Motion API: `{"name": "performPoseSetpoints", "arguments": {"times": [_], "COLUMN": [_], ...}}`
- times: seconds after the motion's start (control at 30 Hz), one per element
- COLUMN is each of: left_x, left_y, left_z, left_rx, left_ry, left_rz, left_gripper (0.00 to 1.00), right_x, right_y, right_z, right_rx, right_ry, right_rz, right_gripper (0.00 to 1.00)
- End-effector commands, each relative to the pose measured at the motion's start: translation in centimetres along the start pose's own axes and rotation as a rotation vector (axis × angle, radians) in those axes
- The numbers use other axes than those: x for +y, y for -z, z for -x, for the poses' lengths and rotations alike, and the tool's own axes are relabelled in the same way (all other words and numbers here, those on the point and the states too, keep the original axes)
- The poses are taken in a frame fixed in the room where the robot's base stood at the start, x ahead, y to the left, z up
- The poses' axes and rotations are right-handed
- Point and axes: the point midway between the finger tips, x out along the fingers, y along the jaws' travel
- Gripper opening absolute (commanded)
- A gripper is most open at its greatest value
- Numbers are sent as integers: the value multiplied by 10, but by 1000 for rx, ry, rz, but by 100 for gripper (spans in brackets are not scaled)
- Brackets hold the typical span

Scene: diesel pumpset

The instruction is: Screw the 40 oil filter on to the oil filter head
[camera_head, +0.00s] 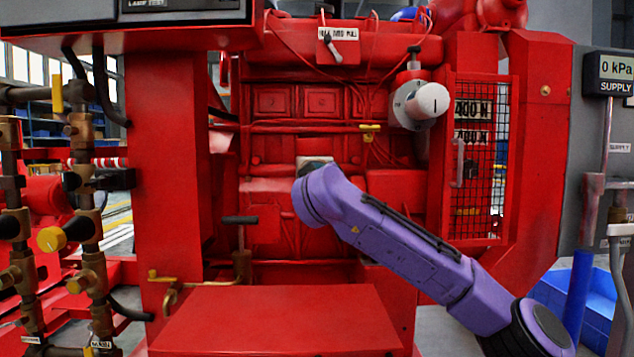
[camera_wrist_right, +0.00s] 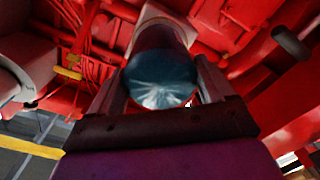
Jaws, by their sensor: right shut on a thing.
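In the right wrist view a dark cylinder with a blue-grey rounded end, the oil filter (camera_wrist_right: 160,80), sits between the two fingers of my right gripper (camera_wrist_right: 162,88), which is shut on it. Its far end points at a pale, square-edged block, seemingly the oil filter head (camera_wrist_right: 155,16). The filter overlaps this block, and I cannot tell whether they touch or whether any thread is engaged. In the head view my purple right arm reaches to the middle of the red engine and hides the gripper and filter. A small pale piece (camera_head: 315,161) shows just above the wrist. My left gripper is out of view.
A T-handle (camera_head: 240,222) rises at left, behind a flat red cover (camera_head: 280,320).

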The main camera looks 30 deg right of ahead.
Motion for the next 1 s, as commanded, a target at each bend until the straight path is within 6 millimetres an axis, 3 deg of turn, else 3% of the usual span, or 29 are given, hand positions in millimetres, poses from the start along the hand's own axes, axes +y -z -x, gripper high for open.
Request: {"name": "performPoseSetpoints", "arguments": {"times": [0.5, 0.77, 0.8, 0.83, 1.0], "left_x": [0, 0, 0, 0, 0], "left_y": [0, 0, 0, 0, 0], "left_z": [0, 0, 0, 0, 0], "left_rx": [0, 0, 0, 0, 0], "left_ry": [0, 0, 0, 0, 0], "left_rz": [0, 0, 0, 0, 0], "left_gripper": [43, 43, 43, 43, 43], "right_x": [-2, 0, 0, 0, 0], "right_y": [-2, -3, -3, -3, -2], "right_z": [-1, -2, -2, -2, -1], "right_rx": [1, 0, 0, 0, 2], "right_ry": [2, -4, -4, -3, -2], "right_rz": [-383, -407, -406, -406, -405], "right_gripper": [26, 26, 88, 98, 98]}}
